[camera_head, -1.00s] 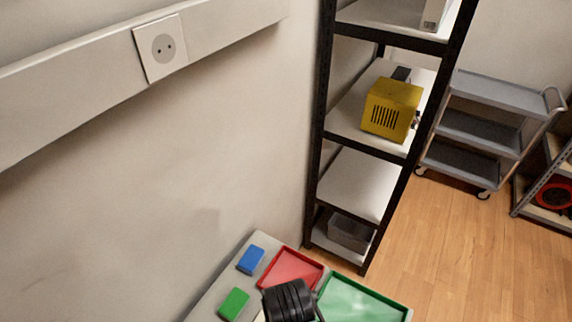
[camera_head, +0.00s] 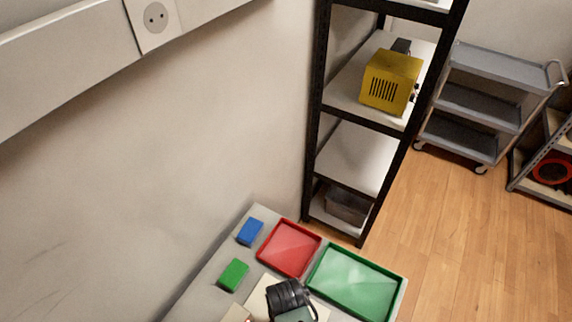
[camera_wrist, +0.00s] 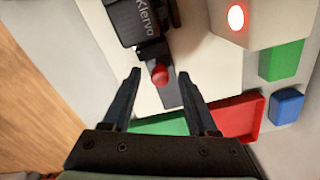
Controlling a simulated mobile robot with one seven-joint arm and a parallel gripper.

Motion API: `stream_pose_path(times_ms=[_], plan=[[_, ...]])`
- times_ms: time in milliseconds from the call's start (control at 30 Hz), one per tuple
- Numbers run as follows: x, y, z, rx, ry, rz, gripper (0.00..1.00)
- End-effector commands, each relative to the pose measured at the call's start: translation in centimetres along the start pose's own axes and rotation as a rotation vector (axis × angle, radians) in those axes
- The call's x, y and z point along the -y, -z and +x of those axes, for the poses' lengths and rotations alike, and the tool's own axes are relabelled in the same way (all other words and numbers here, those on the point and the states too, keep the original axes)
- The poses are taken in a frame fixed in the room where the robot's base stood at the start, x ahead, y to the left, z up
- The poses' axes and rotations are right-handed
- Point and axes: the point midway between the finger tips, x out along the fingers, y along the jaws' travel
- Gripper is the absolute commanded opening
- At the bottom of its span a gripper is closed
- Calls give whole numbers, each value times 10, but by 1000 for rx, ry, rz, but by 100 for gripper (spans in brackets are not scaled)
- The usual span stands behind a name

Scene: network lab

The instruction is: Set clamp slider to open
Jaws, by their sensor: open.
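A black device (camera_wrist: 145,22) lettered "Klervo" sits on a pale board (camera_wrist: 215,75) in the wrist view. A small red knob (camera_wrist: 160,74) sticks out at its near end, with a dark bar running on below it. I cannot tell for sure whether the knob is the clamp slider, or its setting. My gripper (camera_wrist: 159,77) is open, with one finger on each side of the knob and visible gaps between. Whether the fingertips are at its height is unclear. In the head view the device is not clearly visible.
A pale box with a glowing red light (camera_wrist: 236,17) stands beside the device. A red tray (camera_head: 290,249), green tray (camera_head: 353,284), blue block (camera_head: 250,231) and green block (camera_head: 233,274) lie on the table. A black shelf rack (camera_head: 312,150) stands beyond, near the wall.

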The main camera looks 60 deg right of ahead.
Motion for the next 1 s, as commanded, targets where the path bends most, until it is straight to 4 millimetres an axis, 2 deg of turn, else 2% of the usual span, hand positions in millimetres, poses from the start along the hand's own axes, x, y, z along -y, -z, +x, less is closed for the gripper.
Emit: stream_pose_path(times_ms=[100, 433, 1000], plan=[[0, 0, 0, 0, 0, 0, 59], [0, 0, 0, 0, 0, 0, 0], [0, 0, -1, 0, -1, 0, 0]])
